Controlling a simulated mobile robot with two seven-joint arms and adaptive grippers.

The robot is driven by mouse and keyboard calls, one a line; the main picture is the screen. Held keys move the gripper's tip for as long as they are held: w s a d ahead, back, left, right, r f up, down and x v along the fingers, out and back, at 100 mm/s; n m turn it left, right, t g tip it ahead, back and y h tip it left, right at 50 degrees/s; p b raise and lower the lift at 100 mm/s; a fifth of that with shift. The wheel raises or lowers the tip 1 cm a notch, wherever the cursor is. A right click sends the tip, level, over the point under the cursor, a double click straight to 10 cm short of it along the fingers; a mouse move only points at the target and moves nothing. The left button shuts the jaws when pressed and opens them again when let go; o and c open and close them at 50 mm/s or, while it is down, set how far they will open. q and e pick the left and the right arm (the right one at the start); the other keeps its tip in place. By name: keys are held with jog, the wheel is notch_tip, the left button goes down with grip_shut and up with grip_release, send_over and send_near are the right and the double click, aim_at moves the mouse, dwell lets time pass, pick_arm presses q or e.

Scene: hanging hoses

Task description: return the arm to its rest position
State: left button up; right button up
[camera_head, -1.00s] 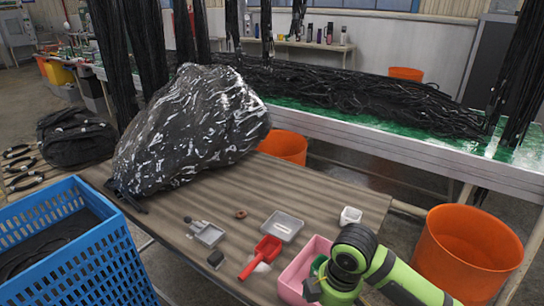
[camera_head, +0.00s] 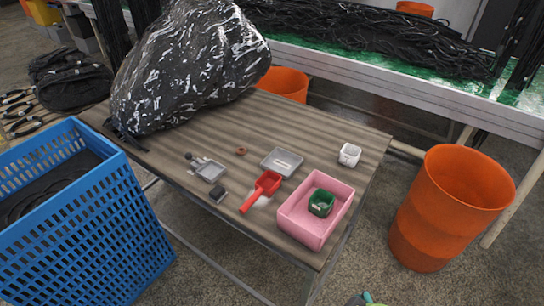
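My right arm shows only as a small green and dark tip (camera_head: 366,299) at the bottom edge, right of the middle. Its gripper fingers cannot be made out. My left arm and gripper are out of view. On the wooden table (camera_head: 330,130), a pink bin (camera_head: 300,232) stands at the front right corner with a small green container (camera_head: 321,203) inside it. Neither gripper is seen touching anything on the table.
A red scoop (camera_head: 262,190), grey trays (camera_head: 282,161) and a white cup (camera_head: 349,155) lie on the table beside a big black bag (camera_head: 190,70). A blue crate (camera_head: 130,215) stands left, an orange barrel (camera_head: 450,205) right. The floor in front is clear.

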jog(key=s+d+f+g, duration=0.1)
jog(key=s+f, duration=0.1)
jog(key=f, duration=1)
jog(key=s+d+f, duration=0.1)
jog(key=s+f, duration=0.1)
jog(key=f, duration=1)
jog(key=s+d+f+g+h, duration=0.1)
jog(key=s+d+f, duration=0.1)
jog(key=s+f, duration=1.1)
jog(key=shift+s+d, duration=0.25)
jog(key=shift+s, duration=0.6)
